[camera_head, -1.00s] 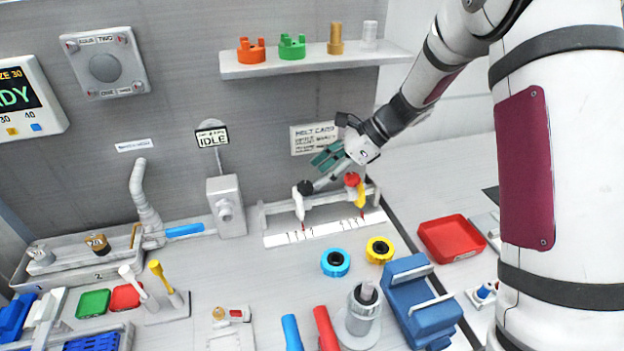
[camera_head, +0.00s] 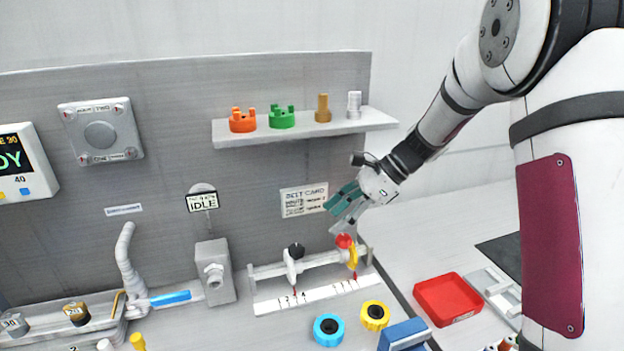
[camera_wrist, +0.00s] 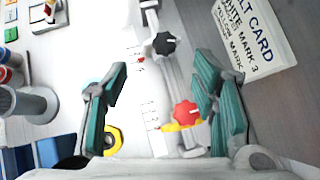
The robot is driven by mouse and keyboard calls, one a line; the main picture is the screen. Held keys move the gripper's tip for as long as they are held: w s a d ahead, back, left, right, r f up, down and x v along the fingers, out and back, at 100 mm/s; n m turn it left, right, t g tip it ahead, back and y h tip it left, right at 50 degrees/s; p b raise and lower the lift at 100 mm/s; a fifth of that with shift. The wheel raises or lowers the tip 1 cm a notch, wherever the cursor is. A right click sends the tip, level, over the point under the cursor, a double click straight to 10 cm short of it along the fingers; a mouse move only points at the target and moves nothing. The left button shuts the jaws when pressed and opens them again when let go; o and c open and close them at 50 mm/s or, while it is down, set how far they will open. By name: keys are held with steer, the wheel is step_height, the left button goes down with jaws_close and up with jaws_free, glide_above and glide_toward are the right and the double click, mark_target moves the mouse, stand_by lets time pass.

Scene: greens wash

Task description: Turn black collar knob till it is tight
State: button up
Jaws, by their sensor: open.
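The black collar knob (camera_head: 295,250) sits on top of the white collar (camera_head: 291,268) on the rail. In the wrist view the black knob (camera_wrist: 164,43) shows beyond the fingertips, a little above the middle. A red knob (camera_head: 344,241) sits on the yellow collar (camera_head: 353,257) to the right; in the wrist view the red knob (camera_wrist: 186,112) lies between the fingers. My gripper (camera_head: 343,200) has teal fingers, is open and empty, and hangs above the rail, up and right of the black knob. In the wrist view its fingers (camera_wrist: 160,85) are spread wide.
A belt card (camera_head: 304,199) hangs on the wall behind. A shelf (camera_head: 300,132) with several parts is above. Blue (camera_head: 328,328) and yellow (camera_head: 374,314) rings and a red tray (camera_head: 448,299) lie in front.

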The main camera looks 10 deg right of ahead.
steer(key=s+d+r+n+t+h, duration=0.1)
steer(key=s+d+r+n+h, duration=0.1)
steer(key=s+n, duration=0.4)
steer(key=s+d+r+n+t+h, duration=0.1)
steer(key=s+r+n+h, duration=0.3)
steer(key=s, duration=1)
steer(key=s+d+r+n+t+h, duration=0.2)
steer(key=s+r+n, duration=0.3)
steer(key=s+n, duration=0.3)
steer(key=s+d, duration=0.1)
steer(key=s, duration=0.1)
steer(key=shift+s+d+n+h, duration=0.3)
steer(key=shift+d+n+h, duration=0.05)
steer(key=shift+n+h, duration=0.05)
